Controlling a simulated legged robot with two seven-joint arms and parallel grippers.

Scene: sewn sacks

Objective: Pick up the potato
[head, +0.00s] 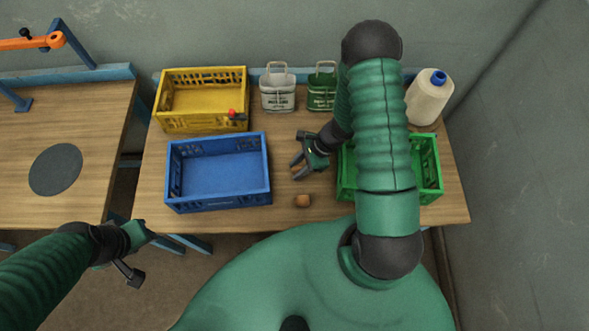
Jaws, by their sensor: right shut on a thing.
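My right gripper (297,168) is over the table between the blue and green crates, its fingers pointing left and down. It is shut on a small brown thing, mostly hidden by the fingers, which looks like the potato (299,172). I cannot tell whether it touches the tabletop. Another small brown lump (303,200) lies on the table just below the gripper in the picture, apart from it. My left gripper (142,254) is at the lower left, off the table's front edge, with its fingers apart and empty.
A blue crate (218,201) stands left of my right gripper, and a green crate (431,165) is partly behind my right arm. A yellow crate (203,73), two small sacks (278,92) (321,92) and a blue-capped bottle (428,100) stand at the back. A dark disc (56,170) lies on the left table.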

